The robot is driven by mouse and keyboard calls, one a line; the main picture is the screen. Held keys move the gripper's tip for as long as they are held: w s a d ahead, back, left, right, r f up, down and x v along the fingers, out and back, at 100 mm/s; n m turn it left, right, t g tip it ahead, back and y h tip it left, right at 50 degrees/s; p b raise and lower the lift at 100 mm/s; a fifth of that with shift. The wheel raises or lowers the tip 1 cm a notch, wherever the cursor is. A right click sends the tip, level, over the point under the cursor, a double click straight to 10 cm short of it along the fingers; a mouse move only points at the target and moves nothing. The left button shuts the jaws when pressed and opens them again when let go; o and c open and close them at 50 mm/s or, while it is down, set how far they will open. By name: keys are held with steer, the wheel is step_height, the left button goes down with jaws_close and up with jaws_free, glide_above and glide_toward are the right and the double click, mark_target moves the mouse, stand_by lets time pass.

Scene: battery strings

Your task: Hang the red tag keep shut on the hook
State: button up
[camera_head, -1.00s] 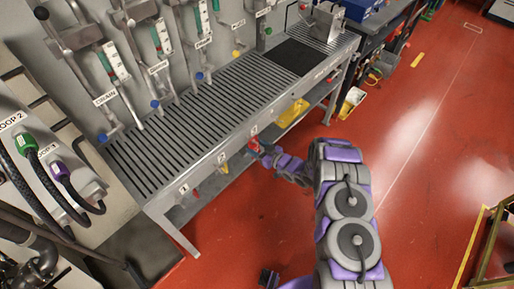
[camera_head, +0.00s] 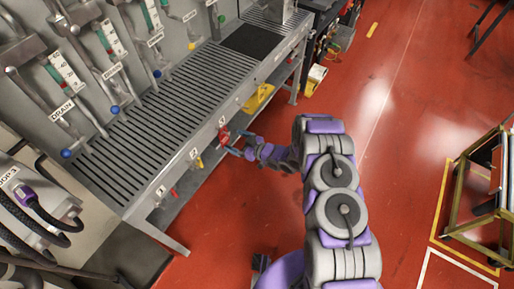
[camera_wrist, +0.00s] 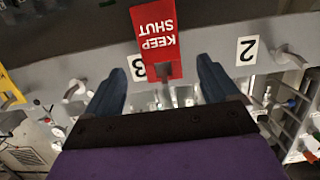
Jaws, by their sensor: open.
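The red tag (camera_wrist: 158,38) reads "KEEP SHUT", upside down in the wrist view. It is at the front face of the bench beside label 3 (camera_wrist: 139,69), which it partly covers. Its square hole lies close to a grey hook (camera_wrist: 166,97); I cannot tell for sure whether the hook passes through it. In the head view the red tag (camera_head: 224,134) is just below the number 3 label. My gripper (camera_wrist: 168,82) is open, with a blue finger on each side of the tag's lower end and a gap to both. In the head view my gripper (camera_head: 243,150) is in front of the tag.
The slatted bench (camera_head: 165,105) runs along the wall. Label 2 (camera_wrist: 247,50) and its hook (camera_wrist: 291,56) are to the right in the wrist view. A yellow tag (camera_wrist: 10,88) is at the left edge.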

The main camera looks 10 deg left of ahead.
steer(key=p+v, duration=0.1)
steer(key=v, duration=1.1)
steer(key=shift+d, duration=0.2)
